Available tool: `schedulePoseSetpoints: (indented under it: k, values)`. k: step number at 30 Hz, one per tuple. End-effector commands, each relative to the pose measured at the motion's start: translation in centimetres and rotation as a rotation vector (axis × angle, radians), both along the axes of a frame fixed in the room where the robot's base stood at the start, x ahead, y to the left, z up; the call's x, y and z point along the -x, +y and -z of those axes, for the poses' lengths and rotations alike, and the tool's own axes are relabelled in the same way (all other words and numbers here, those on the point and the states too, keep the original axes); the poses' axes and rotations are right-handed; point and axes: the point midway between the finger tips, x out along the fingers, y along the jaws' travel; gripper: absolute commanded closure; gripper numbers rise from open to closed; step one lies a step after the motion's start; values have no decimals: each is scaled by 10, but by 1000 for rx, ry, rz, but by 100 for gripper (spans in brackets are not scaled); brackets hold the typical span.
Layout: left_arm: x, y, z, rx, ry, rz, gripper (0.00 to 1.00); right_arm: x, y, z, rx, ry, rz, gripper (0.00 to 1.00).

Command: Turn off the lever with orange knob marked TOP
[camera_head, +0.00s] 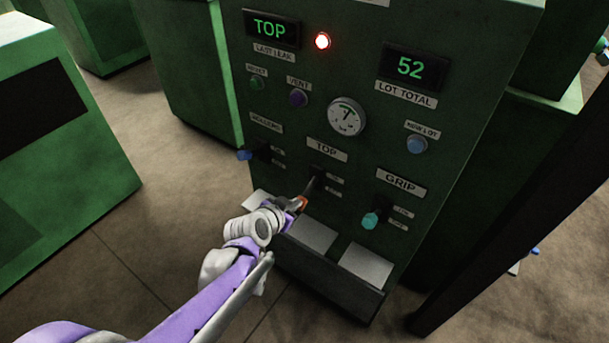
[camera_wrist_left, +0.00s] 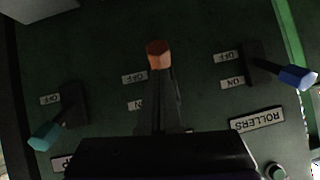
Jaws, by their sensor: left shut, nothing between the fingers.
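The TOP lever with the orange knob (camera_head: 302,201) sits mid-panel under the TOP plate (camera_head: 326,149). In the head view it slants down and left. In the left wrist view, which is upside down, the orange knob (camera_wrist_left: 158,54) stands past its OFF label (camera_wrist_left: 134,77), on the side away from ON. My left gripper (camera_head: 295,206) is shut and empty, right at the orange knob; I cannot tell whether it touches. Its dark body covers the lower middle of the wrist view and hides the TOP plate there. My right gripper is not in view.
The blue-knob ROLLERS lever (camera_head: 245,155) is to the left and the teal-knob GRIP lever (camera_head: 371,220) to the right. Pale plates (camera_head: 313,233) stick out below. The display (camera_head: 271,29) reads TOP, and a red lamp (camera_head: 322,41) is lit.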

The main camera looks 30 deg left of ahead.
Motion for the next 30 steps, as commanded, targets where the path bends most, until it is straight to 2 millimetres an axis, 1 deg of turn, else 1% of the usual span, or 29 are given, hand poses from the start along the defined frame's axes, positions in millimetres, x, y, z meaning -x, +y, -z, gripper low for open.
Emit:
schedulePoseSetpoints:
  k: [8,15,26,30]
  values:
    - [0,0,-5,1,0,1,100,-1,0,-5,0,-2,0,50]
    - [-1,0,-17,1,0,1,100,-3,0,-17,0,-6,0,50]
    - [0,0,-18,1,1,1,100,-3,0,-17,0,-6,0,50]
    - [-2,-1,-24,1,0,2,100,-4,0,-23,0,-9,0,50]
